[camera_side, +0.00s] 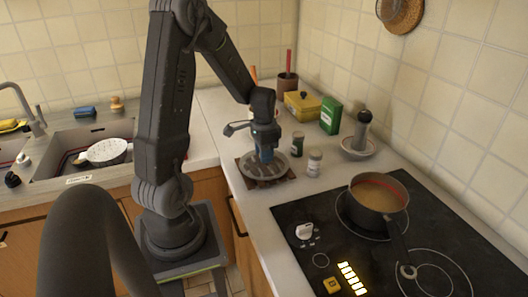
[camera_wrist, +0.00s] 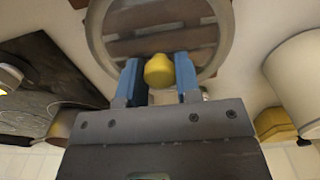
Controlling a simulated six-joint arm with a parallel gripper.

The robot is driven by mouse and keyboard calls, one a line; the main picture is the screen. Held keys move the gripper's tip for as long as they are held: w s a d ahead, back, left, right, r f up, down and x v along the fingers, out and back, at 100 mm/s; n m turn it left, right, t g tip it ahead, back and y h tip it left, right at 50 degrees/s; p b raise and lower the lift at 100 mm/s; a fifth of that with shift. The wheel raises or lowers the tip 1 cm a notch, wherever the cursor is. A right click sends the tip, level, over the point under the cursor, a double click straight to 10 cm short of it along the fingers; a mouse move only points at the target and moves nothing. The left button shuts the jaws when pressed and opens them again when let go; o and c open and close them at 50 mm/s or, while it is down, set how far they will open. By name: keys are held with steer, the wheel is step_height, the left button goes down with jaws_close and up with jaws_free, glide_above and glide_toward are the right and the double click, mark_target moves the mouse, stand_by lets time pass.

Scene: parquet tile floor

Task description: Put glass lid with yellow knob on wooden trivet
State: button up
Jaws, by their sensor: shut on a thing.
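The glass lid (camera_side: 262,172) is flat over the dark wooden trivet (camera_side: 243,182) on the counter. In the wrist view, slats of the trivet show through the round lid (camera_wrist: 203,38). My gripper (camera_side: 266,157) points down at the lid's middle. In the wrist view, the blue fingers of my gripper (camera_wrist: 160,82) are on both sides of the yellow knob (camera_wrist: 159,71) and shut on it. The lid looks level and over the trivet; I cannot tell whether it touches the slats.
A green-topped jar (camera_side: 297,144) and a white jar (camera_side: 314,163) stand close right of the lid. A yellow box (camera_side: 302,106) and a green tin (camera_side: 331,117) stand behind. A pot (camera_side: 378,203) is on the black cooktop (camera_side: 300,212) at right. The sink (camera_side: 60,160) is at left.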

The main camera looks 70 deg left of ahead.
steer(key=shift+f, duration=0.25)
steer(key=o, duration=1)
steer(key=shift+r, duration=0.15)
steer(key=shift+r, duration=1.4)
steer(key=shift+r, duration=0.1)
steer(key=shift+r, duration=1.85)
